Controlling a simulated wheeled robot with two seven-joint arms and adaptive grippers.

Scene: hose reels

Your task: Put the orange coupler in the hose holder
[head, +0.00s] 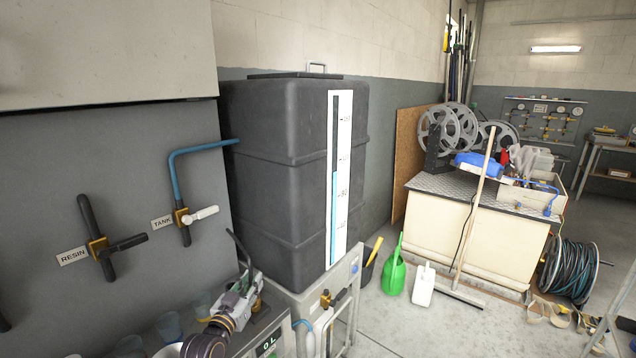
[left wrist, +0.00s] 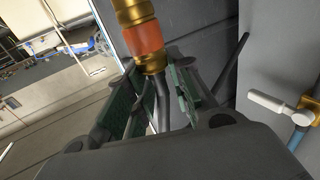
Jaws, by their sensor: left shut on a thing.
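The orange coupler (left wrist: 143,38), with brass ends, shows at the top of the left wrist view. My left gripper (left wrist: 163,88) is shut on its lower end, where a dark hose (left wrist: 162,110) runs between the green-padded fingers. In the head view my left gripper (head: 243,294) is low at the left, in front of the black tank; the coupler cannot be made out clearly there. A brass fitting (head: 325,299) and white cylinders stand on the frame to its right; I cannot tell which part is the hose holder. My right gripper is out of view.
The black tank (head: 270,150) stands behind my gripper. Wall valves marked RESIN (head: 98,246) and TANK (head: 183,216) are at left. A display box (head: 268,345) and cups (head: 170,325) are close by. Open floor (head: 430,325) lies right, past a green can (head: 395,272).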

